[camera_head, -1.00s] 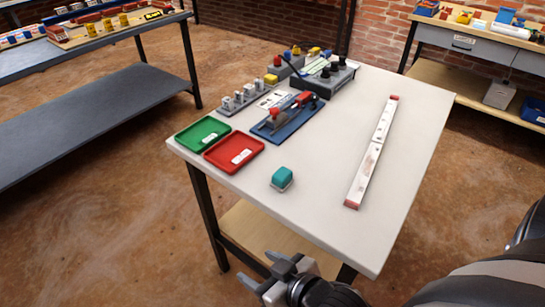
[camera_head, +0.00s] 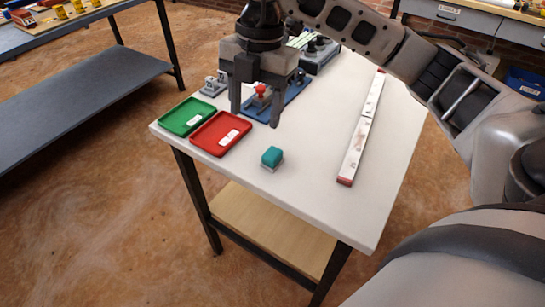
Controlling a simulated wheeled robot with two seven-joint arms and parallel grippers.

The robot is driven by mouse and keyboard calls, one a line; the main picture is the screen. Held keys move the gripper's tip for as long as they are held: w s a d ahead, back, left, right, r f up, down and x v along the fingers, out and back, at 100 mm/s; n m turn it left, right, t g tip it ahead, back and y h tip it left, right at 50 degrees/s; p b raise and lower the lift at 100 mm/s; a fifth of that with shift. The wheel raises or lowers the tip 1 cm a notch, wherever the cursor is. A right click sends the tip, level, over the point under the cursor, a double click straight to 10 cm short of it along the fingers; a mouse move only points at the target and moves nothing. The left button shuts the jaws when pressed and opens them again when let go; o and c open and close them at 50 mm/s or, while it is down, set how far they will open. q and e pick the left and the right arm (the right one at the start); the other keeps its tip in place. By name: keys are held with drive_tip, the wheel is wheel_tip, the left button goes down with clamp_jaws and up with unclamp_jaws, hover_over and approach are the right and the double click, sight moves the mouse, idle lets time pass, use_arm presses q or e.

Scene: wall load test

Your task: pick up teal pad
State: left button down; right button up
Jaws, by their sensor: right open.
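The teal pad (camera_head: 272,156) is a small teal block on a pale base. It sits on the white table (camera_head: 310,185) near the front edge, to the right of the red tray. My right gripper (camera_head: 255,115) is above the table with its two fingers pointing down, spread apart and empty. In the picture it shows above the pad, over the red tray and the blue fixture. It is apart from the pad. My left gripper is not in view.
A green tray (camera_head: 187,117) and a red tray (camera_head: 220,134) lie left of the pad. A blue fixture (camera_head: 290,96) with a red part is partly hidden behind my gripper. A long white bar (camera_head: 355,150) with red ends lies to the right. The table between pad and bar is clear.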

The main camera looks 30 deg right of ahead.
drive_tip(key=d+m+h, duration=0.1)
drive_tip(key=d+h, duration=0.1)
drive_tip(key=d, duration=0.1)
hover_over(272, 152)
drive_tip(key=shift+m, duration=0.3)
wheel_tip(272, 152, down, 8)
drive_tip(key=shift+a+f+b, duration=0.1)
drive_tip(key=shift+a+b, duration=0.05)
drive_tip(key=shift+b, duration=0.3)
drive_tip(key=shift+f, duration=3.05)
drive_tip(key=c, duration=1.1)
drive_tip(key=shift+c, duration=0.2)
drive_tip(key=shift+r, duration=0.15)
drive_tip(key=shift+r, duration=0.55)
drive_tip(key=s+a+r+p, duration=0.1)
drive_tip(key=s+a+r, duration=0.8)
drive_tip(key=a+r, duration=0.1)
drive_tip(key=shift+a+r, duration=0.2)
drive_tip(key=shift+r, duration=0.7)
